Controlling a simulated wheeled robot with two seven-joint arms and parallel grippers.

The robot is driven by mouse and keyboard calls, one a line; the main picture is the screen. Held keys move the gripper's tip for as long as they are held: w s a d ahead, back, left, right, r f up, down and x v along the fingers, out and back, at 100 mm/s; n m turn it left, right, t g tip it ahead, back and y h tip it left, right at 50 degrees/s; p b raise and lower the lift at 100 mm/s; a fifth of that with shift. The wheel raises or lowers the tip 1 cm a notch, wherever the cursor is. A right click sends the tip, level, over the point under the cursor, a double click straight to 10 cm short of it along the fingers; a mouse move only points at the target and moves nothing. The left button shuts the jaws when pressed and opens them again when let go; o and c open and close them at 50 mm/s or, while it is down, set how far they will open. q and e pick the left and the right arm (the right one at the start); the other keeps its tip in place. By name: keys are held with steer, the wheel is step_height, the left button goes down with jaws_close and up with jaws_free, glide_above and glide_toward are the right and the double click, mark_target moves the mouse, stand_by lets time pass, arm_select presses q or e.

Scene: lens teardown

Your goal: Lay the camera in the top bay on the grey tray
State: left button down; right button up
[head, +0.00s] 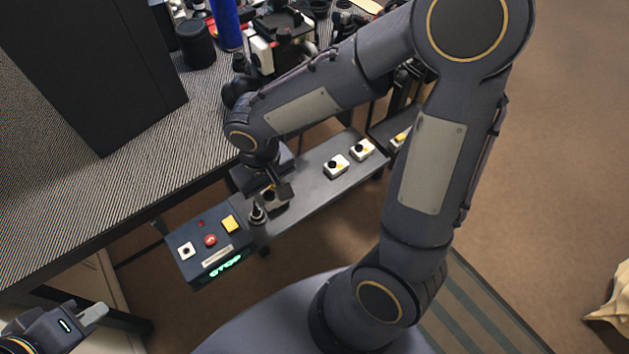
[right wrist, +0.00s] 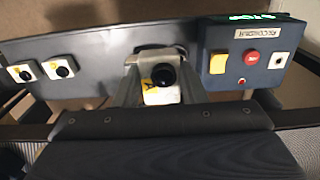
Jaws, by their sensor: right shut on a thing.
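My right gripper (head: 272,195) reaches down to a dark grey panel (head: 312,184) and is shut on a black round knob (right wrist: 163,76). The knob belongs to a small white and yellow switch (right wrist: 160,96), and the fingers stand on either side of it in the right wrist view. My left gripper (head: 95,312) shows only in part at the lower left, away from everything. Whether its fingers are apart cannot be told. A dark holder with white parts (head: 262,52) stands on the bench behind my right arm. I cannot make out the camera, the top bay or the grey tray.
Two more white and yellow switches (head: 336,166) sit along the panel. A control box (head: 213,246) with red and yellow buttons is at its left end. A tall black board (head: 90,80) stands on the striped bench (head: 60,215).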

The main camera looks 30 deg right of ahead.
steer(key=w+d+f, duration=0.3)
steer(key=d+f, duration=0.1)
steer(key=d, duration=0.4)
glide_above(310, 188)
steer(key=f, duration=0.4)
steer(key=shift+s+a+f, duration=0.15)
steer(key=shift+a+f, duration=0.2)
steer(key=shift+d+f, duration=0.2)
steer(key=shift+f, duration=0.05)
steer(key=shift+d+f+b, duration=0.15)
steer(key=shift+f+b, duration=0.45)
steer(key=shift+f, duration=1.1)
steer(key=shift+f, duration=0.15)
steer(key=o, duration=1)
